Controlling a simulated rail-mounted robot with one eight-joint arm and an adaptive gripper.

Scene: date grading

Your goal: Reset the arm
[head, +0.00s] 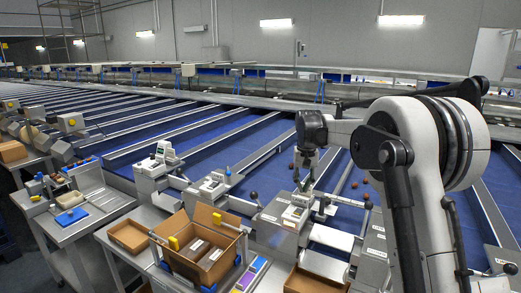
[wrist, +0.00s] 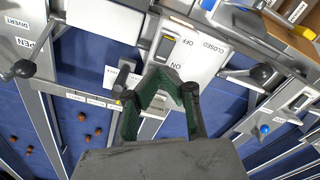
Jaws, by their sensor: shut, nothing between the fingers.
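My arm (head: 437,150) reaches in from the right in the head view. My gripper (head: 304,186) points down over a grey control station with a white switch box (head: 294,213). In the wrist view my gripper (wrist: 163,78) has green-padded fingers, shut with nothing held. Beyond the fingertips is a panel (wrist: 185,48) marked ON, OFF and CLOSED. The fingers hide part of the station, and I cannot tell whether they touch it.
Black-knobbed levers stand on both sides, one at left (wrist: 25,68) and one at right (wrist: 262,72). Several brown dates (wrist: 86,137) lie on the blue belt (wrist: 90,75). An open cardboard box (head: 200,262) stands on the front bench. Air above the belts looks clear.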

